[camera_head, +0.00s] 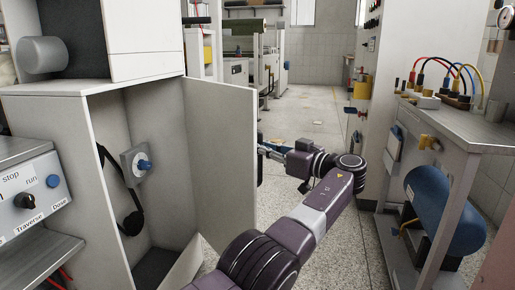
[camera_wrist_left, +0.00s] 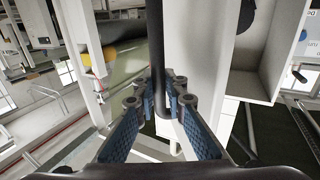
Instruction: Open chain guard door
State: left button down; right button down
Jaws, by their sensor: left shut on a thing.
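The chain guard door (camera_head: 222,150) is a white panel standing swung open at the right side of a white cabinet, and the inside shows. In the wrist view the door (camera_wrist_left: 195,50) is the pale panel right of a dark bar handle (camera_wrist_left: 156,45). My left gripper (camera_wrist_left: 163,98) is shut on this handle, with blue pads on both sides of it. In the head view my left gripper (camera_head: 268,149) is at the door's far right edge, and its fingertips are partly hidden behind the door. My right gripper is in neither view.
Inside the cabinet are a blue knob (camera_head: 144,165) on a grey plate and a black belt-like part (camera_head: 132,222). A control panel (camera_head: 35,195) stands at left. A bench with coloured cables (camera_head: 450,130) and a blue tank (camera_head: 440,215) stands right.

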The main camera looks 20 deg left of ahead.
pick_arm(q)
jog(key=c, duration=2)
grip_release()
jog(key=shift+v, duration=3.7)
